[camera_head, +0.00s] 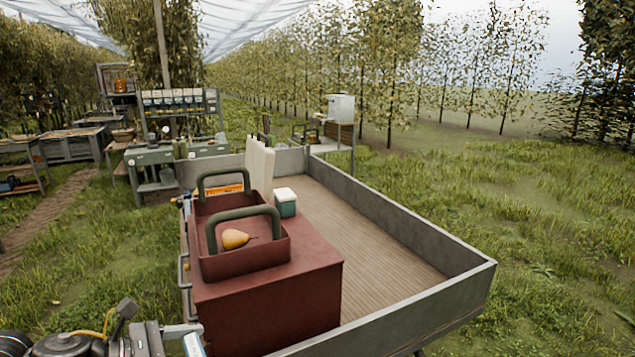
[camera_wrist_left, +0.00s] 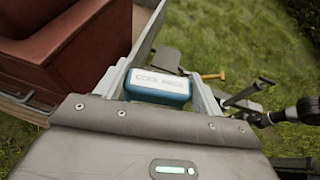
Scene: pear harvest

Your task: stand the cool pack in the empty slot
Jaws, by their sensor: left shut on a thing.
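The cool pack (camera_wrist_left: 158,85) is a blue block with a white top and lettering. It sits between the two grey fingers of my left gripper (camera_wrist_left: 160,75) in the left wrist view, and the gripper is shut on it. In the head view my left gripper (camera_head: 180,338) is at the bottom left, outside the trailer's near-left side and in front of the red box (camera_head: 265,305). The empty slot cannot be made out in either view. My right gripper is not identifiable in view.
A grey-walled trailer (camera_head: 400,240) has a free wooden floor at right. On the red box stands a red tray (camera_head: 245,262) with green handles and a pear (camera_head: 235,239). Beside it are a teal box with white lid (camera_head: 285,203) and cream panels (camera_head: 260,165). Workbenches (camera_head: 150,157) stand behind left.

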